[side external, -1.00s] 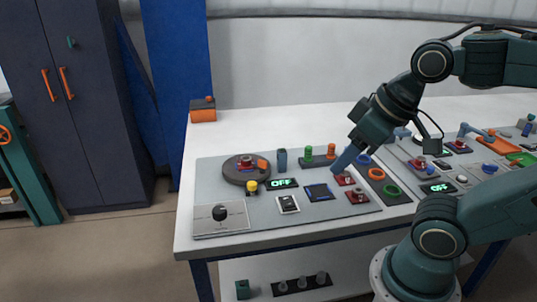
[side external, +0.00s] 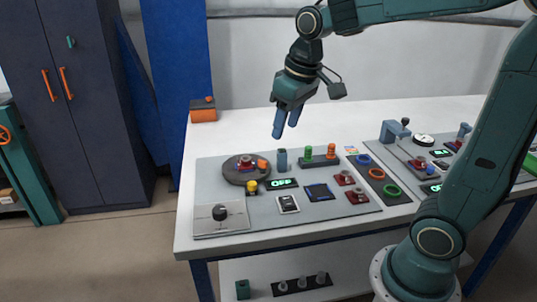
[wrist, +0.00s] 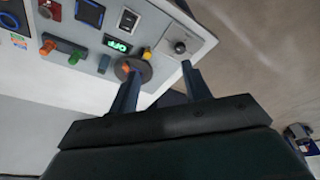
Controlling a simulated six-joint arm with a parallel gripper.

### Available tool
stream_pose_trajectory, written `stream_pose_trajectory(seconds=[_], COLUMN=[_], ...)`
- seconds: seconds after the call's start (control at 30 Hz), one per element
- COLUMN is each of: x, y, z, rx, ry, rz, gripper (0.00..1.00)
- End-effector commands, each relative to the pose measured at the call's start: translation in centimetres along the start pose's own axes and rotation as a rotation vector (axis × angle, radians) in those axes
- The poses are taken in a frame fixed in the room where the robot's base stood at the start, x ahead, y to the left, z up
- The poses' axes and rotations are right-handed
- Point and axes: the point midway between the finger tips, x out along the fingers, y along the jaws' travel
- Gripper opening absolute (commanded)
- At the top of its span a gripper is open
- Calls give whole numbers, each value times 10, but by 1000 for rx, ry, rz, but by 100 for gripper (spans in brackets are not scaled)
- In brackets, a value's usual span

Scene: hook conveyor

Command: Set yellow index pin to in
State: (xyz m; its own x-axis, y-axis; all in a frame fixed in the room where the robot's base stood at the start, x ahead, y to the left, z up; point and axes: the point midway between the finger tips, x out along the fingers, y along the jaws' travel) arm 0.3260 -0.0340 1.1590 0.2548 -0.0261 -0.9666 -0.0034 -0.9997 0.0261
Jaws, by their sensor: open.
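The yellow index pin (side external: 251,186) stands at the front edge of the dark round turntable (side external: 232,178) on the grey panel. It also shows in the wrist view (wrist: 147,54), just beyond the turntable (wrist: 146,76). I cannot tell whether the pin is in or out. My gripper (side external: 285,131) is open and empty, high above the back of the panel, apart from the pin and everything else. In the wrist view its two blue fingers (wrist: 162,68) are spread, with the left one partly covering the turntable.
A blue-grey cylinder (side external: 282,160) and a block with green and orange pegs (side external: 319,162) stand near the turntable. An OFF display (side external: 282,184), a rocker switch (side external: 288,204) and a black knob (side external: 220,213) lie around the pin.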

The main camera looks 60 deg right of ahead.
Motion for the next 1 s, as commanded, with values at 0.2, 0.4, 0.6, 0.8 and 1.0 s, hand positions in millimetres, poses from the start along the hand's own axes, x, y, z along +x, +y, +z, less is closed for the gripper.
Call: stream_pose_trajectory(seconds=[0.2,0.4,0.6,0.8,1.0], x=[29,62,100,136,153], y=[15,31,47,61,68], z=[-39,-70,-95,-112,-118], rx=[1,1,1,0,1], ry=[-69,-129,-189,-235,-256], rz=[-1,-6,-14,-22,-26], gripper=[48,48,48,48,48])
